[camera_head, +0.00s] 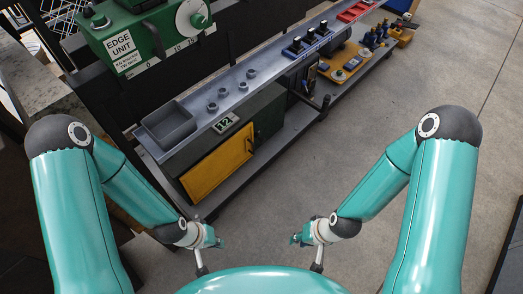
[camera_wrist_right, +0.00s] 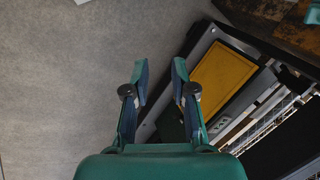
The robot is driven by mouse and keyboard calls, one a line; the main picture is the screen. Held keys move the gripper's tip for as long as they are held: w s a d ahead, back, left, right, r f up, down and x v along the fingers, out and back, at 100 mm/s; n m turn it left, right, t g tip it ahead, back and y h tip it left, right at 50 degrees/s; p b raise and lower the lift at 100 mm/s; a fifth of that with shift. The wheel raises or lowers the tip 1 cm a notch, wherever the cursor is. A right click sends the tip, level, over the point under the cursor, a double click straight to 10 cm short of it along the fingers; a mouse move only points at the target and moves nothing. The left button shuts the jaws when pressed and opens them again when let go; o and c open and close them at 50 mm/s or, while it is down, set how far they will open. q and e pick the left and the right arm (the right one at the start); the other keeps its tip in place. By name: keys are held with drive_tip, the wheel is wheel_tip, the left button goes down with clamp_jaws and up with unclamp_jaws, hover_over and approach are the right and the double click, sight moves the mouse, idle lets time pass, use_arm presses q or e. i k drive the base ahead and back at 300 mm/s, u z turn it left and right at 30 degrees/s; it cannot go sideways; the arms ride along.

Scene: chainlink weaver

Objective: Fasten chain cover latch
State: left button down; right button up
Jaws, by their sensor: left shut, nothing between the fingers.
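A yellow panel (camera_head: 217,166), which looks like the chain cover, is on the front of a dark green box under the long metal bench. A small dark handle-like part (camera_head: 250,146) shows at its right end; whether it is the latch I cannot tell. The yellow panel also shows in the right wrist view (camera_wrist_right: 222,80), right of my fingers. My left gripper (camera_head: 216,241) is shut and empty, below and in front of the panel. My right gripper (camera_head: 297,239) is right of it over the floor; in the right wrist view its fingers (camera_wrist_right: 160,75) are apart and empty.
The bench top (camera_head: 262,80) carries a grey tray (camera_head: 168,126), several pegs and dark clamps. A green edge unit (camera_head: 145,40) stands behind. A low shelf (camera_head: 300,122) runs along the front, with small parts further right. The floor (camera_head: 360,125) in front is clear.

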sight(262, 139)
drive_tip(key=z, duration=1.3)
drive_tip(key=i, duration=0.1)
drive_tip(key=u, duration=3)
drive_tip(key=i, duration=0.15)
drive_tip(key=u, duration=0.95)
drive_tip(key=k, duration=1.25)
drive_tip(key=z, duration=1.3)
drive_tip(key=i, duration=1.1)
drive_tip(key=z, duration=0.05)
